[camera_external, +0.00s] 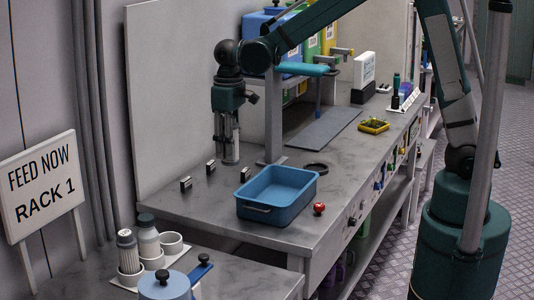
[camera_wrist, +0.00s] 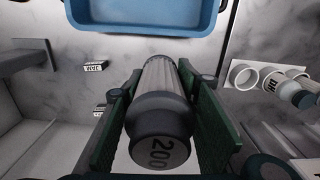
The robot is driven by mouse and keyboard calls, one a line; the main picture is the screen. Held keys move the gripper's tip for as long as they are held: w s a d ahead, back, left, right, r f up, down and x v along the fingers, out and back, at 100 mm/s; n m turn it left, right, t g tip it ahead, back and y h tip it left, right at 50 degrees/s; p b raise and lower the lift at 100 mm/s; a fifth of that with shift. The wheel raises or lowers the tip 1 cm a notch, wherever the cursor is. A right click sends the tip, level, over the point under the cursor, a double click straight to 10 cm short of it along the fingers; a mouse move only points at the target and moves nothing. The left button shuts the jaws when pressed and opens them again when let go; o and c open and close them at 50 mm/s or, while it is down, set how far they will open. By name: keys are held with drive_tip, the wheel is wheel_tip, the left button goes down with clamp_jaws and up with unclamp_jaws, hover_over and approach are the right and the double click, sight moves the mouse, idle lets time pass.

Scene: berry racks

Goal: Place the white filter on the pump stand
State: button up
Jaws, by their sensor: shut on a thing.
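My gripper (camera_external: 230,140) is upright over the back of the grey bench, left of the tall grey post. It is shut on a ribbed pale grey canister (camera_wrist: 160,80), whose dark cap reads "200". In the outside view, the fingers partly hide the canister; I cannot tell whether its lower end touches the bench. No separate item is clearly marked as the white filter. A white block (camera_external: 364,67) sits on a black base at the far back. The pump stand is not labelled; a grey post with a blue top (camera_external: 273,118) stands right of my gripper.
A blue tray (camera_external: 247,211) lies in front of my gripper, with a red object (camera_external: 319,208) beside it. Small label blocks (camera_external: 186,184) stand nearby. A cup holder (camera_external: 170,255) at the lower left has two bottles.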

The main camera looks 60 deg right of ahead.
drive_tip(key=s+a+n, duration=0.1)
drive_tip(key=s+a, duration=1)
drive_tip(key=a, duration=0.4)
drive_tip(key=s+a, duration=1)
drive_tip(key=a, duration=0.6)
wheel_tip(320, 180, down, 9)
drive_tip(key=shift+d, duration=0.3)
drive_tip(key=shift+f, duration=0.1)
drive_tip(key=shift+f+b, duration=0.55)
drive_tip(key=shift+f, duration=2.6)
drive_tip(key=shift+f+b, duration=0.3)
drive_tip(key=shift+f, duration=1.55)
drive_tip(key=shift+f, duration=0.15)
